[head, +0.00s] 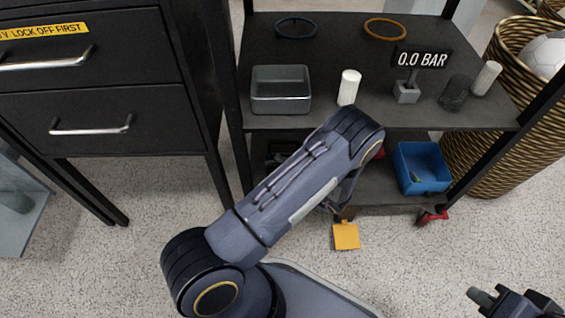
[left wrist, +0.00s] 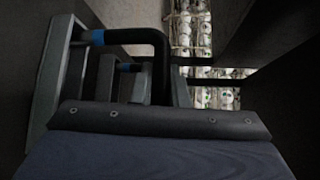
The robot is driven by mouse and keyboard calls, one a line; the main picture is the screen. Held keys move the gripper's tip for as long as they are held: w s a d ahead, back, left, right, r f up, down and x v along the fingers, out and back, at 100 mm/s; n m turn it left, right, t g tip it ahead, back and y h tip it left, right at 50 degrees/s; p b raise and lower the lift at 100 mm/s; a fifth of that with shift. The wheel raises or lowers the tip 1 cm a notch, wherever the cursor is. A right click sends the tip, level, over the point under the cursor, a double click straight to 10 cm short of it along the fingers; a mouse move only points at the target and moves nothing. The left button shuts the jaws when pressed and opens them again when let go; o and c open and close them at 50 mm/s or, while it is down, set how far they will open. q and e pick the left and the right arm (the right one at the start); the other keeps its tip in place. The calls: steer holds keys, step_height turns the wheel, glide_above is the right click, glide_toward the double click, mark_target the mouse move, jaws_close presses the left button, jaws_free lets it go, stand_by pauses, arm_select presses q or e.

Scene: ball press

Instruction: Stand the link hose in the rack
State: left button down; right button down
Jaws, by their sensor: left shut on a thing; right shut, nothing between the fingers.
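The link hose (left wrist: 150,38) shows in the left wrist view as a bent black tube with blue bands. My left gripper (left wrist: 120,80) is shut on it; the contact is partly hidden by the grey fingers. In the head view my left forearm crosses the middle and hides most of that gripper and the hose, near the cart's lower shelf. My right gripper (head: 482,297) is at the bottom right corner, shut and empty, over the floor. I cannot make out the rack for certain in either view.
The black cart (head: 330,122) carries a grey tray (head: 280,91), white cylinders (head: 348,87), a 0.0 BAR gauge (head: 421,59) and two rings on top. A blue bin (head: 420,168) is on its lower shelf. A drawer cabinet (head: 95,105) stands left, a wicker basket (head: 500,150) right.

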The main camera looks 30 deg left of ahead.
stand_by(0.3)
arm_select(q)
steer(key=c, duration=1.3)
jaws_free()
steer(key=shift+c, duration=0.2)
steer(key=f+p+v, duration=0.1)
steer(key=p+v, duration=0.1)
steer(key=v, duration=0.5)
steer(key=shift+d+r, duration=0.4)
steer(key=shift+r, duration=0.05)
steer(key=shift+s, duration=0.1)
